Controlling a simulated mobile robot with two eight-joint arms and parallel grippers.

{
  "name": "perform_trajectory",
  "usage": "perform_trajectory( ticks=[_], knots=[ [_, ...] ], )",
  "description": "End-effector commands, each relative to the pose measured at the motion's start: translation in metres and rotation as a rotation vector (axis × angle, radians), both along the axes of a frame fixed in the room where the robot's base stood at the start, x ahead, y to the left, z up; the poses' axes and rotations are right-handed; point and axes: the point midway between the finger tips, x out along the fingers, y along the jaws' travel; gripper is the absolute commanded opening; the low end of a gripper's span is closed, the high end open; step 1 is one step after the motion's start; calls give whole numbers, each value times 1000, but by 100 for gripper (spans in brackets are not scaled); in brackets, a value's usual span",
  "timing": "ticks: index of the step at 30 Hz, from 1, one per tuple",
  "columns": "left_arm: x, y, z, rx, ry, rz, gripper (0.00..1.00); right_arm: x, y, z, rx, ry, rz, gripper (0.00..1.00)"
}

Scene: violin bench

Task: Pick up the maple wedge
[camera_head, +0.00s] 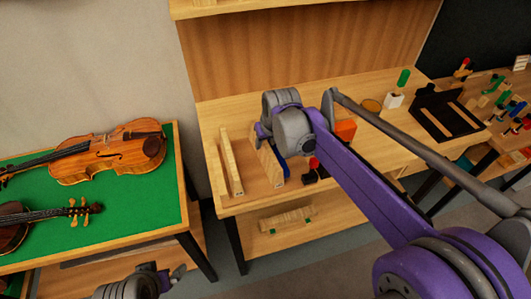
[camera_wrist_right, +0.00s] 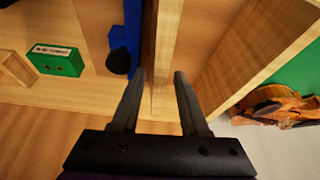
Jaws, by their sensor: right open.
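Several long pale wooden pieces stand at the left end of the bench, and I cannot tell for sure which is the maple wedge. One wooden piece (camera_head: 269,167) lies under my right gripper (camera_head: 262,137) in the head view. In the right wrist view this piece (camera_wrist_right: 164,50) runs up from between the open fingertips of my right gripper (camera_wrist_right: 160,78). The fingers look empty, and I cannot tell if they touch it. Two more pale bars (camera_head: 232,165) stand to its left. My left gripper (camera_head: 165,277) shows partly at the bottom of the head view, its jaws unclear.
A blue tool (camera_wrist_right: 122,40) lies close beside the wooden piece, left of the fingers in the wrist view. A green box (camera_wrist_right: 55,62) is farther left. A green-topped table (camera_head: 110,190) with violins (camera_head: 110,152) stands left of the bench. A lower shelf holds wooden parts (camera_head: 287,219).

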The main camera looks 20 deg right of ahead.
Motion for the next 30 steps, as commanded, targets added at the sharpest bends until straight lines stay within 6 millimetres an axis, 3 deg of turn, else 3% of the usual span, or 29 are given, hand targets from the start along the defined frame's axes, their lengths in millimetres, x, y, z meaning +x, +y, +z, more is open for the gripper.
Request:
perform_trajectory(
  ticks=[10, 18, 30],
  knots=[
    [0, 0, -1, 0, 0, 0, 100, 4, 1, -10, 0, 0, 0, 44],
    [0, 0, -1, 0, 0, 0, 100, 4, 1, -10, 0, 0, 0, 0],
    [0, 0, -1, 0, 0, 0, 100, 4, 1, -9, 0, -1, 0, 0]
  ],
)
